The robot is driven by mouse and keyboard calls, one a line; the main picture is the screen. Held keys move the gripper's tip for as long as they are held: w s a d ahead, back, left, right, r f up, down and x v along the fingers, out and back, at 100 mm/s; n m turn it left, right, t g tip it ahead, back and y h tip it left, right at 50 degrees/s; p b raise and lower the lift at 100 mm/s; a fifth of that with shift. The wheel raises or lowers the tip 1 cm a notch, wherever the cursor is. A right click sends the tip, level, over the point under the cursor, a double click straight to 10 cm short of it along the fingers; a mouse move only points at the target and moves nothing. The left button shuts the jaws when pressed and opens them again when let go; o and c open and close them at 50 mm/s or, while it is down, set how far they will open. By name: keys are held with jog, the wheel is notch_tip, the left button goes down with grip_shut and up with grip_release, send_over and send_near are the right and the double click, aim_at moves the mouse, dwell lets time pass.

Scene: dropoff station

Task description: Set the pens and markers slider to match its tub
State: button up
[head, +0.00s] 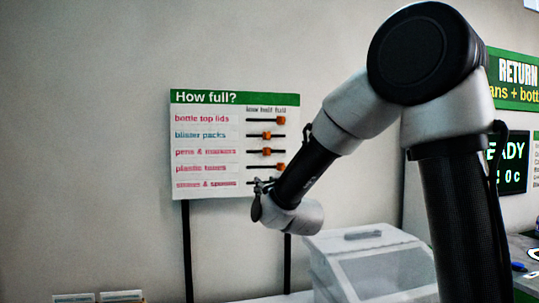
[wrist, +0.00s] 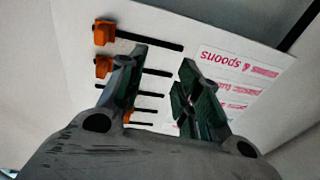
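The "How full?" board (head: 235,97) stands on two dark posts, with orange sliders on short dark tracks. The pens and markers slider (head: 267,152) is near the middle of its track, in the third row. My gripper (head: 262,192) is at the board's bottom row, below that slider, and covers the bottom slider in the head view. In the wrist view, my gripper (wrist: 163,62) is open with nothing between its fingers. The board is upside down there, and the left finger hides part of the tracks. The pens and markers tub cannot be made out.
The plastic tubes slider (head: 278,167) is one row below. In the wrist view, the bottom-row slider (wrist: 103,33) sits near the left finger. A grey lidded bin (head: 372,268) stands right of the board. Labelled items (head: 98,297) show at the lower left edge.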

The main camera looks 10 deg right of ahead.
aim_at(269, 152)
notch_tip(269, 152, up, 7)
jog(key=s+d+m+t+h, duration=0.1)
jog(key=d+t+h, duration=0.1)
jog(key=t, duration=0.1)
jog(key=x, duration=0.7)
jog(key=shift+d+r, duration=0.25)
jog(key=shift+r, duration=0.05)
grip_shut()
